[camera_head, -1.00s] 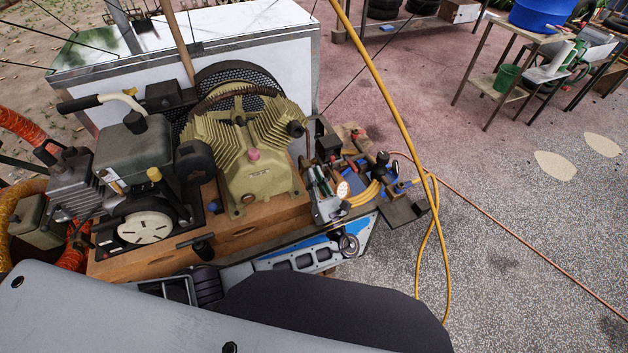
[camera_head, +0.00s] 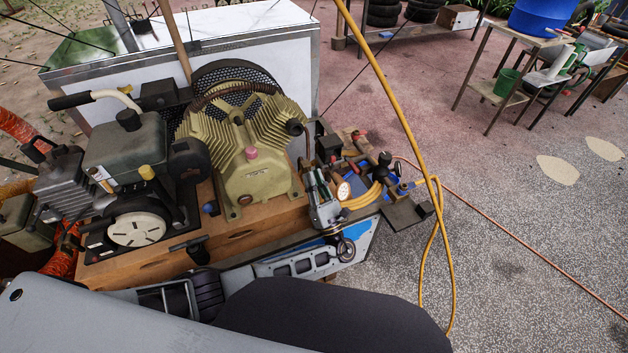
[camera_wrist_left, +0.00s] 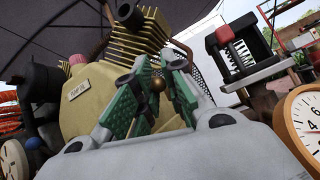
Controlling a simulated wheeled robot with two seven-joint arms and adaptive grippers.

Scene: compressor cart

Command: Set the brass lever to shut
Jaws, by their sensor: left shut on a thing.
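The brass lever shows in the left wrist view as a round brass knob (camera_wrist_left: 158,84) between the green finger pads of my left gripper (camera_wrist_left: 155,88). The gripper is shut on it. The rest of the lever is hidden behind the fingers, so its angle cannot be told. In the head view my left gripper (camera_head: 318,188) is just right of the yellow-green compressor (camera_head: 250,160), beside a round white gauge (camera_head: 343,190). The lever cannot be made out there. My right gripper is not in view.
An engine (camera_head: 130,155) stands left of the compressor on the wooden deck (camera_head: 240,233). A yellow hose (camera_head: 392,95) hangs across the right side of the cart. Open floor lies to the right.

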